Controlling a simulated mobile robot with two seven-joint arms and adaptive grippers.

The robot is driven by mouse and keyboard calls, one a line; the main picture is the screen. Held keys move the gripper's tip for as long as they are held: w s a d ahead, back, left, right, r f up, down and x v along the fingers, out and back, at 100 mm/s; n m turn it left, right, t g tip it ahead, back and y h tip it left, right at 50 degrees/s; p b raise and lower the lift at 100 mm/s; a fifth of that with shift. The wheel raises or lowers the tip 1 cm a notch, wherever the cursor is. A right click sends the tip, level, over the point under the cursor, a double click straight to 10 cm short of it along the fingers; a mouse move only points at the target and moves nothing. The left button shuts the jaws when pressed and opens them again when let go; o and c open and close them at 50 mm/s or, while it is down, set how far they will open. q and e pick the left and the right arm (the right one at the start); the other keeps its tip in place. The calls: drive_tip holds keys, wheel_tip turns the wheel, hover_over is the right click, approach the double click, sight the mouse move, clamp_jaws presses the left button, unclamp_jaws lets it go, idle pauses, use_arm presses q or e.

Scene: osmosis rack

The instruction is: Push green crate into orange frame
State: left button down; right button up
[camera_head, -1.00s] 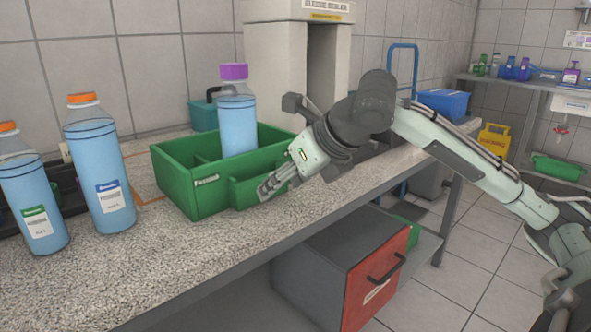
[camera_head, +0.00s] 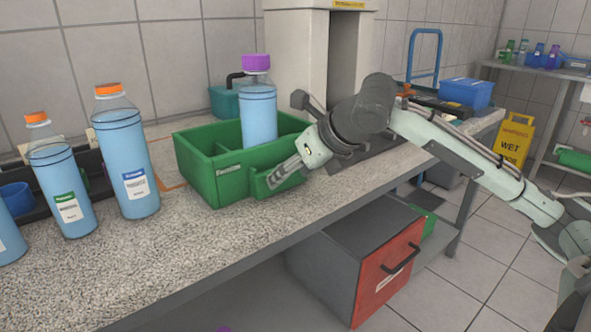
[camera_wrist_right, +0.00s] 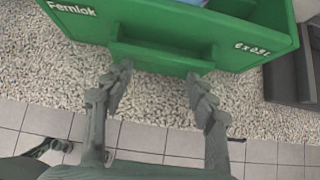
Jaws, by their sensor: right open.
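The green crate (camera_head: 197,175) stands upright on the speckled counter and holds a blue bottle with a purple cap (camera_head: 258,112). Its front wall also shows in the right wrist view (camera_wrist_right: 165,30). A thin orange line of the frame (camera_head: 172,188) shows on the counter just left of the crate; the rest of the frame is hidden. My right gripper (camera_head: 279,179) is at the crate's front right side. In the right wrist view its open, empty fingers (camera_wrist_right: 158,82) point at the crate's front wall. Whether they touch it I cannot tell. My left gripper is out of view.
Blue bottles with orange caps (camera_head: 126,165) stand left of the crate, before a dark tray (camera_head: 98,190). A pale machine (camera_head: 296,60) and a teal container (camera_head: 226,102) stand behind it. The counter's front edge is close. A red-fronted drawer (camera_head: 385,275) is below.

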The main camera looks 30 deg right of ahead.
sight(275, 156)
drive_tip(key=shift+w+p, duration=0.3)
drive_tip(key=shift+w, duration=0.15)
drive_tip(key=shift+w+a+r+p, duration=0.1)
drive_tip(key=shift+w+r+p, duration=0.05)
drive_tip(key=shift+w+p, duration=0.85)
drive_tip(key=shift+w, duration=0.2)
drive_tip(key=shift+w+a, duration=0.15)
drive_tip(key=shift+w, duration=1.75)
drive_tip(key=shift+w+a, duration=0.15)
drive_tip(key=shift+w, duration=1.3)
drive_tip(key=shift+w+a, duration=0.1)
drive_tip(key=shift+w, duration=1.4)
